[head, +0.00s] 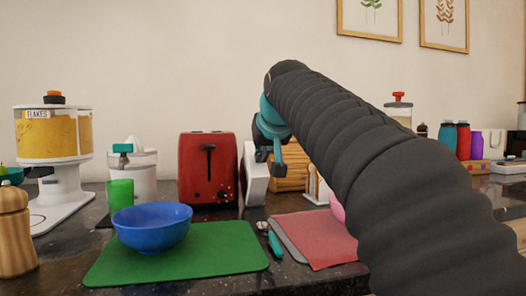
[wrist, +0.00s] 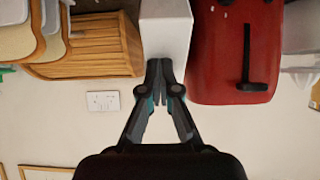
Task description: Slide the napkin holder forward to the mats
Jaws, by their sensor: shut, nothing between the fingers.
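A white upright block (head: 255,174), which looks like the napkin holder, stands tilted in the picture between the red toaster and a wooden slatted box. It also shows in the wrist view (wrist: 166,28), where the picture is upside down. My gripper (head: 275,158) is at its upper right in the head view. In the wrist view my gripper's fingertips (wrist: 165,68) are together and empty at its upper end; I cannot tell whether they touch it. A green mat (head: 180,262) and a red mat (head: 318,240) lie towards the front of the counter.
The red toaster (head: 208,167) stands close on the left and the wooden slatted box (head: 290,178) on the right. A blue bowl (head: 152,228) sits on the green mat near a green cup (head: 120,193). A teal-handled utensil (head: 273,242) lies between the mats. My arm hides the right side.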

